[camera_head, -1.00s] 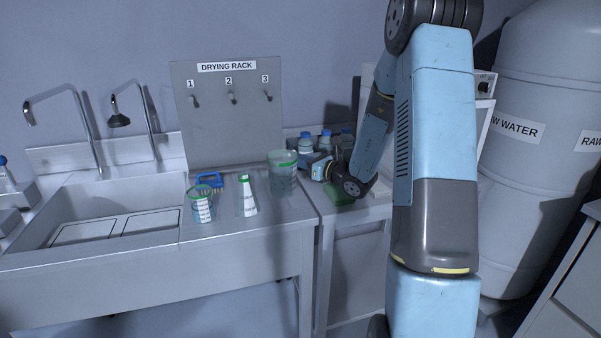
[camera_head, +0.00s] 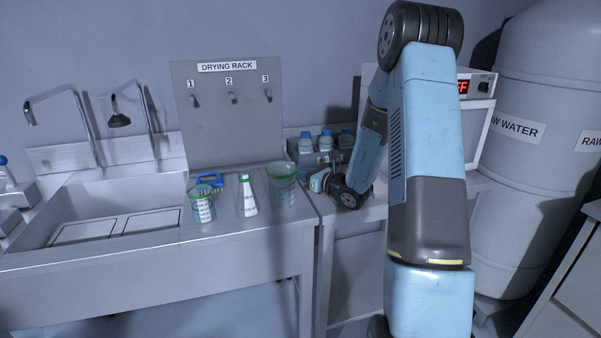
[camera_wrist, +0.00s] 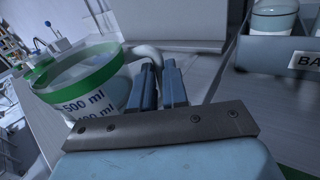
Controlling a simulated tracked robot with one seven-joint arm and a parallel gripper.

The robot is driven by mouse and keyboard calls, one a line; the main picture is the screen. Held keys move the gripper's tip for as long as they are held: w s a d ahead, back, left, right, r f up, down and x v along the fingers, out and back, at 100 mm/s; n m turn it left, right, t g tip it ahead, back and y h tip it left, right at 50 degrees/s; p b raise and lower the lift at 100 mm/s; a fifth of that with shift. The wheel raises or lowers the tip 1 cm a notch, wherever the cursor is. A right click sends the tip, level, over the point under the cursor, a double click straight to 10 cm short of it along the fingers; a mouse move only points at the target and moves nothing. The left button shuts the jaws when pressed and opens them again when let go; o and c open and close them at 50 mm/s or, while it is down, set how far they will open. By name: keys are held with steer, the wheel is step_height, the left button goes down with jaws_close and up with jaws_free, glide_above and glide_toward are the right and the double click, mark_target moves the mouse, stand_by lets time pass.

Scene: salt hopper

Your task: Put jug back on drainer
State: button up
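The jug (camera_head: 281,188) is clear with a green rim and stands upright at the right end of the steel drainer (camera_head: 225,228), right of the sink. Its base looks at or very near the surface; contact is hard to tell. In the wrist view the jug (camera_wrist: 95,85) shows "500 ml" and a grey curved handle (camera_wrist: 153,52). My gripper (camera_wrist: 160,70) is on the right of the jug, its two blue-grey fingers close together around the handle. In the head view my gripper (camera_head: 318,184) is small and partly hidden by my wrist.
The drying rack (camera_head: 228,115) rises behind. A grey tray of blue-capped bottles (camera_head: 325,150) stands behind my gripper. The sink (camera_head: 110,220) lies left.

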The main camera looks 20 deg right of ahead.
steer(key=o, duration=0.4)
steer(key=shift+o, duration=0.2)
steer(key=v, duration=1.1)
steer(key=shift+s+d+r, duration=0.1)
steer(key=shift+s+d, duration=0.1)
steer(key=shift+d, duration=0.05)
steer(key=shift+s+r, duration=0.1)
steer(key=shift+s, duration=0.05)
steer(key=s+a+r+n+g+y, duration=0.1)
steer(key=s+a+r+n+g, duration=0.45)
steer(key=s+a+n, duration=0.3)
steer(key=s+a+r+n+g, duration=0.5)
steer(key=s+a+n+g, duration=0.2)
steer(key=s+a+n, duration=0.15)
steer(key=s+d+r+n+t+h, duration=0.1)
steer(key=s+d+r+n+h, duration=0.3)
steer(key=s+n+h, duration=0.1)
steer(key=s+d+r+n+t+h, duration=0.2)
steer(key=s+d+r+n+h, duration=0.2)
steer(key=s+n+h, duration=0.2)
steer(key=shift+s+n, duration=0.9)
steer(key=shift+s, duration=0.25)
steer(key=shift+d, duration=0.1)
